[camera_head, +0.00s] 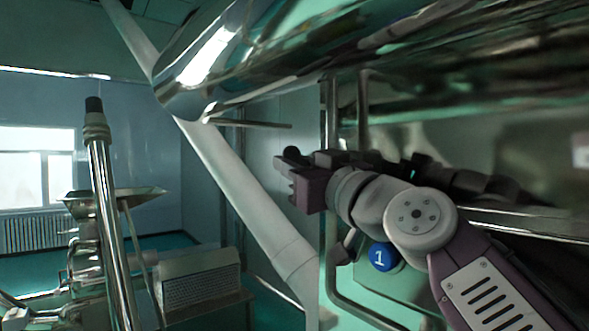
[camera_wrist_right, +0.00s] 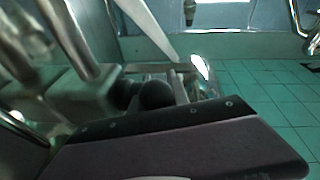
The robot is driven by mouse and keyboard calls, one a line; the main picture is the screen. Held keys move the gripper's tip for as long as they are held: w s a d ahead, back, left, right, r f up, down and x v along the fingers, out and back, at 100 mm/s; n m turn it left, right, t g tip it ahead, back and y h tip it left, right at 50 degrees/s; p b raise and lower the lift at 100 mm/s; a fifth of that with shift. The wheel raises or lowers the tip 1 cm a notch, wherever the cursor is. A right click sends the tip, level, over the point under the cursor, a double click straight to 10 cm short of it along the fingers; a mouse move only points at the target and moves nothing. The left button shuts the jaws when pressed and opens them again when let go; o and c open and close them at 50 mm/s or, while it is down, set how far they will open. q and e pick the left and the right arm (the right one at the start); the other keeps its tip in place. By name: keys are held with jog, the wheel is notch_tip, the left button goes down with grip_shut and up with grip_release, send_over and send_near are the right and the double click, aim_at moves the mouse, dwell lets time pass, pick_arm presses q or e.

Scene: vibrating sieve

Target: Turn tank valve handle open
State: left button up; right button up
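My right gripper (camera_head: 297,182) comes in from the right, below the large shiny metal tank (camera_head: 250,60). A dark round knob (camera_head: 291,152) shows at the gripper's upper edge. In the right wrist view a black ball knob (camera_wrist_right: 156,94), which looks like the end of the valve handle, sits just beyond the dark gripper part (camera_wrist_right: 180,140). I cannot tell whether the gripper touches the knob, and the rest of the handle is hidden. Its finger opening is not clear in either view. My left gripper is not in view.
A thick pale pipe (camera_head: 235,175) slants down left of the gripper. A thin metal rod (camera_head: 250,123) sticks out under the tank. Metal frame tubes (camera_head: 330,210) stand close by. An upright metal post (camera_head: 103,190) and other equipment stand at left. Green tiled floor (camera_wrist_right: 270,100) is open at right.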

jog(key=o, duration=0.4)
jog(key=shift+w+a, duration=0.25)
jog(key=shift+w, duration=0.15)
jog(key=shift+s+d+f, duration=0.1)
jog(key=shift+f, duration=0.05)
jog(key=r+b+v, duration=0.1)
jog(key=b+v, duration=0.2)
jog(key=v, duration=0.3)
jog(key=r+b+v, duration=0.2)
jog(key=b+v, duration=0.1)
jog(key=v, duration=0.3)
jog(key=shift+s+d, duration=0.35)
jog(key=shift+s, duration=0.2)
jog(key=shift+f, duration=0.1)
